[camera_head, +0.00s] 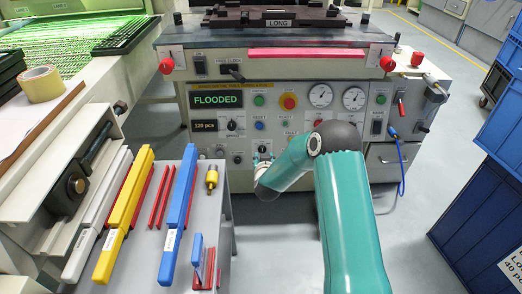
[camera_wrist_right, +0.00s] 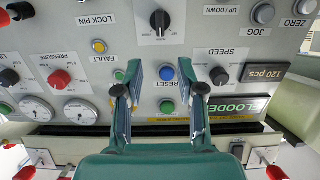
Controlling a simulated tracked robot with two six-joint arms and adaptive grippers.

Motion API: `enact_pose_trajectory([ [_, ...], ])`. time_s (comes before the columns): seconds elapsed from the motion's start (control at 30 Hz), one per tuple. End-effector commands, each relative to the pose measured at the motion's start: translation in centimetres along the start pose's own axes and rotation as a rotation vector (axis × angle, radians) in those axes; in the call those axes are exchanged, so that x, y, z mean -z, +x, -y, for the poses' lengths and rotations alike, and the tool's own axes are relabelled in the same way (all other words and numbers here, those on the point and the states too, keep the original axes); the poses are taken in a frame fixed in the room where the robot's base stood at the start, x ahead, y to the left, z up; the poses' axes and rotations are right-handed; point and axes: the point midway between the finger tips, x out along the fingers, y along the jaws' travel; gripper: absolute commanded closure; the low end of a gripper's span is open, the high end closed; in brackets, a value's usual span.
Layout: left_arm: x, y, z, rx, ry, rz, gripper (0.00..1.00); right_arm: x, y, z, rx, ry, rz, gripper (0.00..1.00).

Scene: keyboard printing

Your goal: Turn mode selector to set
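The mode selector appears to be the black knob (camera_wrist_right: 160,20) on a white plate at the top of the right wrist view, which shows the panel upside down; its name is cut off. In the head view a knob (camera_head: 263,148) shows low on the panel just above my right gripper, which is largely hidden by its own wrist. In the right wrist view my right gripper (camera_wrist_right: 160,75) is open and empty, its two fingers apart. The knob lies beyond the fingertips, apart from them. My left gripper is not in view.
A blue reset button (camera_wrist_right: 166,73) and a green button (camera_wrist_right: 167,107) show between the fingers. The speed knob (camera_wrist_right: 219,76) is close beside one finger. The display (camera_head: 215,101) reads FLOODED. A side table (camera_head: 215,262) with coloured bars stands left of my arm.

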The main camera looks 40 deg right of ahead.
Motion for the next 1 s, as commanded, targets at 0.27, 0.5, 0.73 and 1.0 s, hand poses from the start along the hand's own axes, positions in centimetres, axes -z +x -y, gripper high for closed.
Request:
enact_pose_trajectory([
  [0.27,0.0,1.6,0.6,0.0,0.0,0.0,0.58,-0.4,5.9,0.3,0.003,0.0,0.0,0.61],
  [0.5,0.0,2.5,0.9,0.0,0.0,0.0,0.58,-0.3,9.5,0.5,0.006,-0.003,0.001,0.61],
  [0.73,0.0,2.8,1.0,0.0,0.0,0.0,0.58,-0.2,11.1,0.6,0.007,-0.003,0.002,0.61],
  [1.0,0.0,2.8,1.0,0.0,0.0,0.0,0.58,-0.1,11.2,0.6,0.008,-0.003,0.002,0.61],
])
